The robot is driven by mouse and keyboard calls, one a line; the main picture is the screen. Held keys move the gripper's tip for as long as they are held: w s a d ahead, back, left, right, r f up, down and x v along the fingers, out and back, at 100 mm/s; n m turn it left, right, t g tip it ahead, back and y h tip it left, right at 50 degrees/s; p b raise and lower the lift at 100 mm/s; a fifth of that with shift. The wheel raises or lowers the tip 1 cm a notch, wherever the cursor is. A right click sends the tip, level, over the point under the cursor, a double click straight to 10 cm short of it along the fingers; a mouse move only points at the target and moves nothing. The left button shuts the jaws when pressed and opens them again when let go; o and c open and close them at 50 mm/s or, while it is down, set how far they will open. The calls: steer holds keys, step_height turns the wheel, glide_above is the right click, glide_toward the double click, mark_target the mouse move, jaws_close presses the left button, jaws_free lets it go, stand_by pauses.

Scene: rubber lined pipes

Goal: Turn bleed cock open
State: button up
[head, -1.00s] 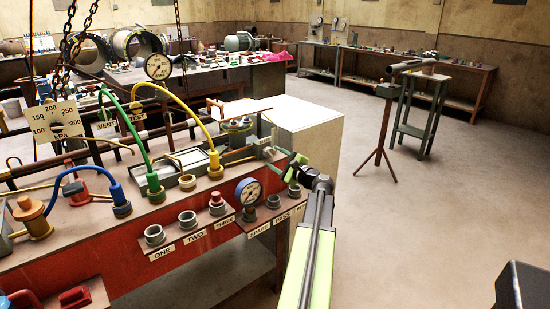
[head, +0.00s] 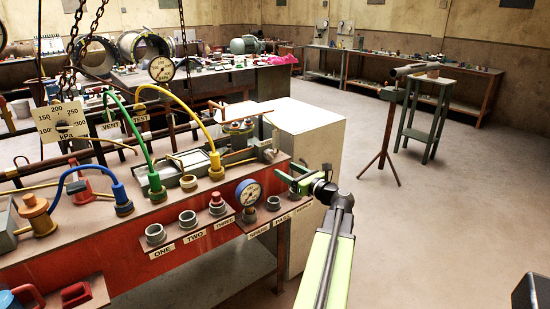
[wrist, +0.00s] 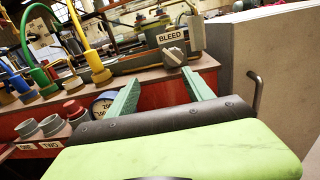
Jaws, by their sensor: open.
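The bleed cock is a grey knob (wrist: 173,57) just below a white BLEED label (wrist: 171,36) at the bench's right end, in the wrist view. My gripper (wrist: 161,74) is open. Its two green fingers point at the bench edge, and the knob shows beyond the gap between them, nearer the right fingertip. Nothing is between the fingers. In the head view my gripper (head: 290,176) is at the bench's right front corner, and the knob cannot be made out behind it. I cannot tell the knob's exact turned position.
A pressure gauge (head: 249,192) and grey sockets (head: 188,219) line the bench front left of my gripper. Yellow (head: 190,120) and green (head: 128,130) hoses arch above the bench. A pale cabinet (head: 315,135) stands behind its right end.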

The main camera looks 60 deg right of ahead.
steer(key=s+m, duration=0.2)
steer(key=s, duration=0.3)
glide_toward(271, 155)
steer(key=shift+h, duration=0.4)
steer(key=x, duration=0.9)
steer(key=shift+w+f, duration=0.1)
steer(key=shift+w, duration=0.1)
steer(key=shift+a, duration=0.1)
jaws_close()
